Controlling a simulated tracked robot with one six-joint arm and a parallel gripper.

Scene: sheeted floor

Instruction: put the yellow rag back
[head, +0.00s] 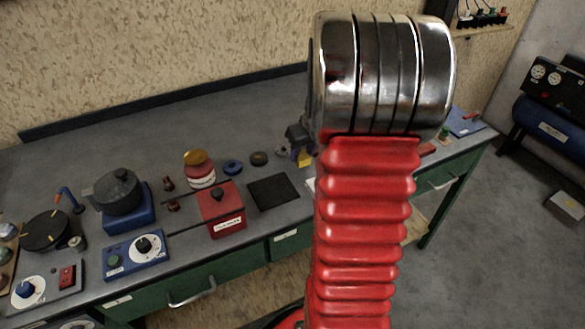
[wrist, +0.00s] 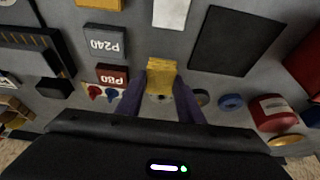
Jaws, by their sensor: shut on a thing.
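The yellow rag (wrist: 161,74) is a small folded block between the purple fingers of my gripper (wrist: 160,90) in the wrist view. The fingers are shut on it from both sides. In the head view, the yellow rag (head: 305,157) shows just below my gripper (head: 298,140), above the bench, partly hidden by my red arm. I cannot tell whether the rag touches the bench top.
A black square mat (wrist: 237,41) lies to the right. A red-and-white jar (head: 200,173), a red box (head: 221,212) and a blue ring (head: 233,167) stand nearby.

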